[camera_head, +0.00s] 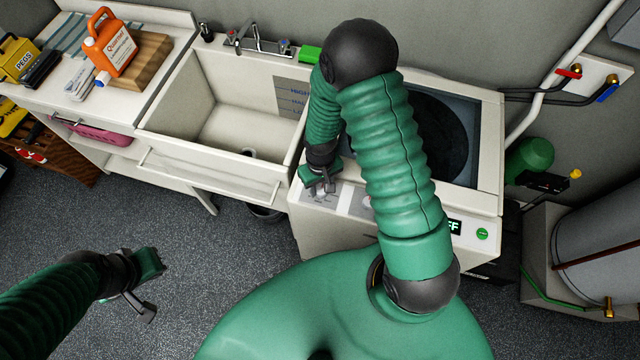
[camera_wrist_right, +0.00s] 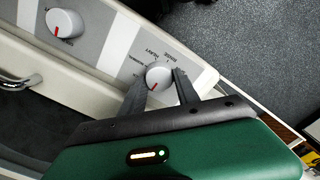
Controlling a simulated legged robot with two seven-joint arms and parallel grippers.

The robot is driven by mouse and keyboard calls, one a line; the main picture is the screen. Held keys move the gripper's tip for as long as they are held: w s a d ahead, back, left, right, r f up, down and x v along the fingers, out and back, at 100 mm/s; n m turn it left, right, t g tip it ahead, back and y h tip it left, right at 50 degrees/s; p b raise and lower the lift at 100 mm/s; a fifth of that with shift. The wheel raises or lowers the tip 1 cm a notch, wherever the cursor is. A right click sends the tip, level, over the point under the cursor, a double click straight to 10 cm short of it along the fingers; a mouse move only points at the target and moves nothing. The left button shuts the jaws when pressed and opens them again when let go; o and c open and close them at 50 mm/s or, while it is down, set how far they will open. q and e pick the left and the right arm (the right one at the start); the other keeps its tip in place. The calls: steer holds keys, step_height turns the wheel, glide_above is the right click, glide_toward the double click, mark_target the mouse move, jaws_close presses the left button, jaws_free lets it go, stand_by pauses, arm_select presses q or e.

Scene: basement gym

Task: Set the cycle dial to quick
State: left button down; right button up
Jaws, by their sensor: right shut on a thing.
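The cycle dial (camera_wrist_right: 158,77) is a white knob with a red mark, on the washer's panel. Small labels around it include what reads as heavy and rinse; I cannot make out quick. My right gripper (camera_wrist_right: 160,88) is shut on this dial, one finger on each side. In the head view the right gripper (camera_head: 326,186) is at the left end of the washer's front panel, and the dial is mostly hidden. My left gripper (camera_head: 148,290) is low at the left over the floor, away from the washer; its jaw gap is unclear.
A second white dial (camera_wrist_right: 65,23) with a red mark is on the same panel. The washer (camera_head: 487,150) has a lit display (camera_head: 454,226) and a green button (camera_head: 482,234). A utility sink (camera_head: 205,150) stands left of it. My right arm covers part of the washer top.

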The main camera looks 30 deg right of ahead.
steer(key=shift+r, duration=0.1)
steer(key=shift+c, duration=1.1)
steer(key=shift+s, duration=0.1)
jaws_close()
steer(key=m, duration=0.4)
steer(key=shift+d+m, duration=0.1)
steer(key=shift+m, duration=2.3)
